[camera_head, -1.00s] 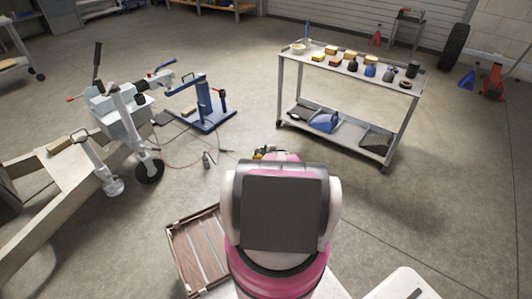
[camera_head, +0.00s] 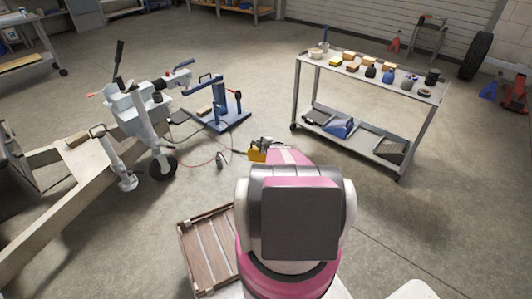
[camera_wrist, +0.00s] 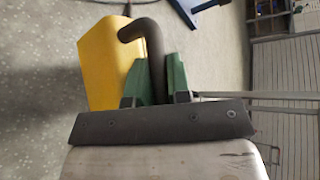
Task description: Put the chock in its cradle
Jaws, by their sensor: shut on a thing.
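The chock (camera_wrist: 105,62) is a yellow block with a bent dark handle, seen close up in the wrist view. My gripper (camera_wrist: 160,78) has green fingers shut on the handle, with the yellow body to the left. In the head view the chock (camera_head: 257,155) shows small beyond my pink arm, held out over the floor. My arm hides part of the gripper there. I cannot tell for sure which thing is the cradle. The trailer frame (camera_head: 62,185), with its jack wheel (camera_head: 163,166), stands to the left of the chock.
A blue stand (camera_head: 228,118) is between trailer and cart. The cart (camera_head: 365,140) at right carries bottles, blocks and trays. A slatted wooden crate (camera_head: 208,250) lies beside my arm. Thin hoses (camera_head: 205,161) cross the floor near the wheel. Floor between chock and cart is clear.

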